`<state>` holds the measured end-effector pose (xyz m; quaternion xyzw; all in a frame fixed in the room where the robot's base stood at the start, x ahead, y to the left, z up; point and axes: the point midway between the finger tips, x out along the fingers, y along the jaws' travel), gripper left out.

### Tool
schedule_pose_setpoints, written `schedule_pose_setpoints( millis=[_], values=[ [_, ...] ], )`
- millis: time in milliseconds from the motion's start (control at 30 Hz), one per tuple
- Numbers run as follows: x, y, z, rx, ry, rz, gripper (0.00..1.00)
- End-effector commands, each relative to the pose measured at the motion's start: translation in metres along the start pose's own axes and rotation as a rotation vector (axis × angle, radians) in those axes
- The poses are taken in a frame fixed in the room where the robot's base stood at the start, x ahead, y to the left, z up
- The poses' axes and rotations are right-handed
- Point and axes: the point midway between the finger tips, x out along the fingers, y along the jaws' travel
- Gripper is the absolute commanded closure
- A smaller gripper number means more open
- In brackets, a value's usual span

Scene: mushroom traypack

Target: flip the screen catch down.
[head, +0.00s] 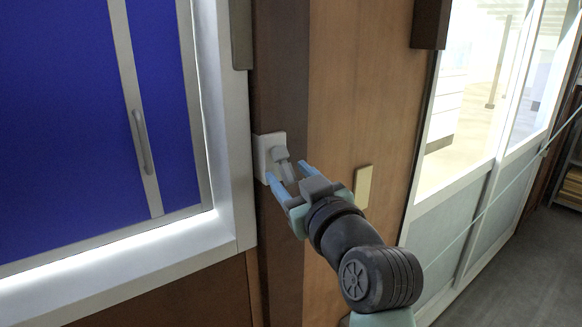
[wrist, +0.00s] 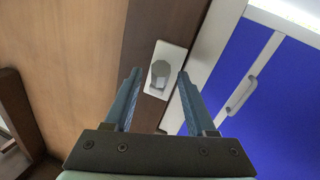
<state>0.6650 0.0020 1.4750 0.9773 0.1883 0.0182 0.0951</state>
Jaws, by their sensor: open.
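The screen catch (head: 281,154) is a small grey lever on a white plate (head: 262,150), fixed to a dark wooden post beside the blue screen. In the wrist view the catch (wrist: 159,73) shows on its white plate (wrist: 172,56), between and beyond my fingers. My gripper (head: 288,171) is open, its two blue fingers pointing at the plate. In the wrist view my gripper (wrist: 158,74) has nothing between its fingers. The fingertips lie on either side of the catch in the picture; I cannot tell whether either touches it.
The blue screen (head: 65,120) with a metal handle (head: 142,140) stands left in a white frame (head: 222,130). A beige plate (head: 363,186) is on the wooden wall (head: 345,110) right of the post. A glazed sliding door (head: 480,100) and grey floor (head: 490,265) lie further right.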

Motion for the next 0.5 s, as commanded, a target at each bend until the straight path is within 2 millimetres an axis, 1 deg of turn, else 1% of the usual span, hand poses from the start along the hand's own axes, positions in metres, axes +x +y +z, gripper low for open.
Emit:
schedule_pose_setpoints(
  millis=[267,300,367,500],
  values=[
    [0.0021,0.0,0.0004,0.0,0.0,0.001,0.44],
    [0.002,0.0001,0.0003,0.0,0.0,0.001,0.46],
    [0.0019,0.0001,0.0003,0.0,0.0,0.001,0.56],
    [0.0018,0.0002,0.0003,0.0,0.0,0.001,0.82]
  ],
)
